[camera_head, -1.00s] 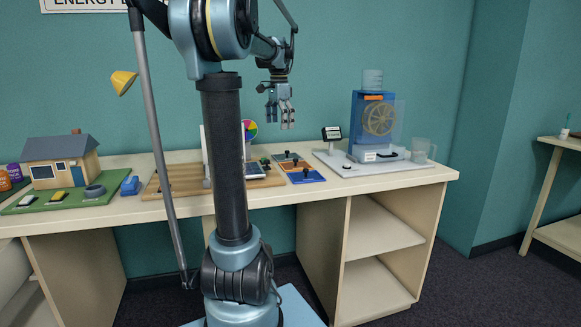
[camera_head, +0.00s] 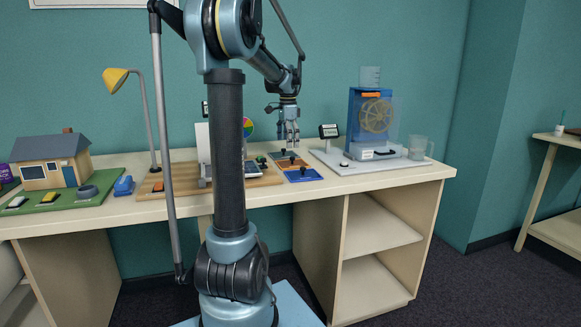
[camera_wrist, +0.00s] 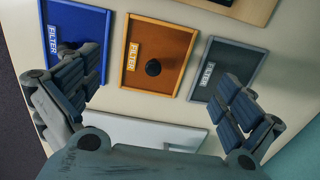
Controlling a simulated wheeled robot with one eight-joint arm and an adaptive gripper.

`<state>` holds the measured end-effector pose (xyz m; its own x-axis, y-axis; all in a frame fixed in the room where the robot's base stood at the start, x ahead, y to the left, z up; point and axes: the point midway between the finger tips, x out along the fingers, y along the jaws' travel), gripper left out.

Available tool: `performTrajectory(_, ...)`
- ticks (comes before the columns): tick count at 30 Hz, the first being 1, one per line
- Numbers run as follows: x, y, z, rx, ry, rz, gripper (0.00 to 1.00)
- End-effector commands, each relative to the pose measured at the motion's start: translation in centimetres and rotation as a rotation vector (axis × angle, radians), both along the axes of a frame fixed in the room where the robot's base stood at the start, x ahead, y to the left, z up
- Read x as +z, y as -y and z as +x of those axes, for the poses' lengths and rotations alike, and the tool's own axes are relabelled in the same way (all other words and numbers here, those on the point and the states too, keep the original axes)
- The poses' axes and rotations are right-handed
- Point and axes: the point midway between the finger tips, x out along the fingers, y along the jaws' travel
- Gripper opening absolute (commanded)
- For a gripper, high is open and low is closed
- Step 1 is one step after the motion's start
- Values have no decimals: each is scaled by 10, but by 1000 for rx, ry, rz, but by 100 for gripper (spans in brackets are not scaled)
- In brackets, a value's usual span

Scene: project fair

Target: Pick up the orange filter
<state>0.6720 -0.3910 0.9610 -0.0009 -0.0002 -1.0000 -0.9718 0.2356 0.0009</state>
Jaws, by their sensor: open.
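The orange filter (camera_wrist: 138,75) is a flat framed panel with a white "FILTER" label and a dark round knob. It lies on the table between the blue filter (camera_wrist: 75,30) and the grey filter (camera_wrist: 228,65). In the head view, the orange filter (camera_head: 284,164) shows just below my gripper (camera_head: 292,146). In the wrist view my gripper (camera_wrist: 156,78) is open and empty, its two fingers spread wide on either side of the orange filter, with the knob between them. The fingers overlap parts of the blue and grey filters in that view.
A white board with a blue wheel machine (camera_head: 372,120) and a clear jug (camera_head: 417,148) stands right of the filters. A wooden board (camera_head: 265,178) with a lamp (camera_head: 117,78) is left. A model house (camera_head: 50,165) stands further left.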

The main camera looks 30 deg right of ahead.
Motion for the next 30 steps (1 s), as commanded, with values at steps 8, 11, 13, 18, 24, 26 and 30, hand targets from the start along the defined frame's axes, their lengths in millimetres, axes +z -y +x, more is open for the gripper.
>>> performTrajectory(8, -20, 0, 0, 0, 0, 0, 100)
performTrajectory(11, -30, 0, -1, 0, 0, 0, 100)
performTrajectory(13, -39, -1, -3, 0, 0, 0, 100)
performTrajectory(18, -61, -1, -4, 1, 0, 0, 100)
performTrajectory(24, -69, -1, -4, 1, 0, 0, 100)
performTrajectory(26, -69, -1, -4, 1, 0, 0, 100)
performTrajectory(30, -69, -1, -4, 1, 0, 0, 93)
